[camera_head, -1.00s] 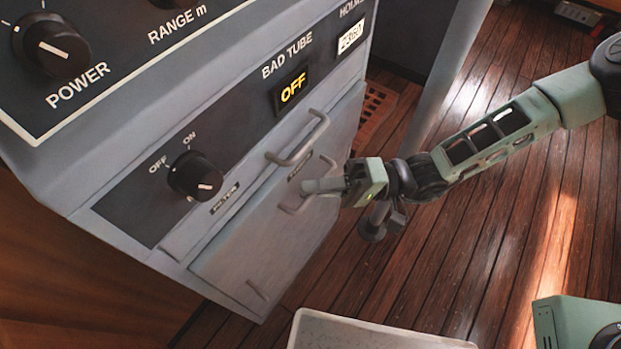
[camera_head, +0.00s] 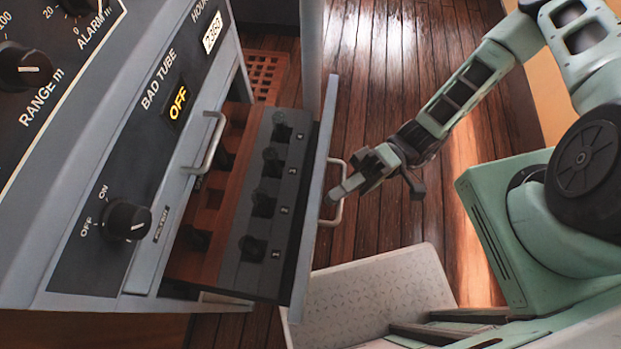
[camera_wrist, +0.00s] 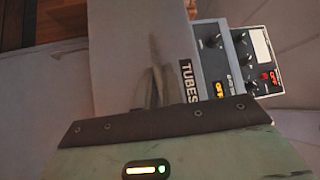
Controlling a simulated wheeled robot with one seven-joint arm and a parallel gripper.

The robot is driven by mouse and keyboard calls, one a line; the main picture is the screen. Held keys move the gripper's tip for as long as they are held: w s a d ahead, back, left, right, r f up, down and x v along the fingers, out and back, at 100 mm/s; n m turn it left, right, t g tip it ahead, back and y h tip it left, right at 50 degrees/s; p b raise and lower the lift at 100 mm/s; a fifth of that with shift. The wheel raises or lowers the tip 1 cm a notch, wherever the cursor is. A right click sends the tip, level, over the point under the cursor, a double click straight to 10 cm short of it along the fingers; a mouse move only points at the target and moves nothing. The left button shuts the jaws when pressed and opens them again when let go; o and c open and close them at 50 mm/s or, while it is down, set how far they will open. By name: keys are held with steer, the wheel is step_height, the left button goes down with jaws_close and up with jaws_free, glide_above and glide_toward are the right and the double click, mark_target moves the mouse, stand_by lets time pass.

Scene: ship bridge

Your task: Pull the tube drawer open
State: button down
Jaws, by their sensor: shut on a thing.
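The tube drawer (camera_head: 312,215) stands pulled out from the grey console, its front panel well away from the cabinet face. Inside it a dark rack (camera_head: 262,205) holds several dark tubes in a row of numbered places. The drawer's pale handle (camera_head: 342,178) sticks out from the front panel. My gripper (camera_head: 336,195) is shut on this handle. In the wrist view the drawer front (camera_wrist: 110,70) with its TUBES label (camera_wrist: 188,82) lies close before my gripper (camera_wrist: 150,90); the grip itself is partly hidden there.
The console (camera_head: 150,150) has another handle (camera_head: 212,143) above the drawer, a knob (camera_head: 127,220) and a lit OFF display (camera_head: 178,102). A pale textured platform (camera_head: 375,290) lies below the drawer front. Open wooden floor (camera_head: 375,60) lies beyond.

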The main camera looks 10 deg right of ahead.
steer(key=s+d, duration=0.4)
steer(key=d, duration=0.5)
steer(key=shift+d+p, duration=0.4)
steer(key=shift+d, duration=0.1)
steer(key=c, duration=1.8)
jaws_free()
steer(key=shift+d, duration=0.1)
steer(key=b+v, duration=0.1)
steer(key=v, duration=1.6)
steer(key=shift+d+b, duration=0.2)
steer(key=shift+b, duration=0.15)
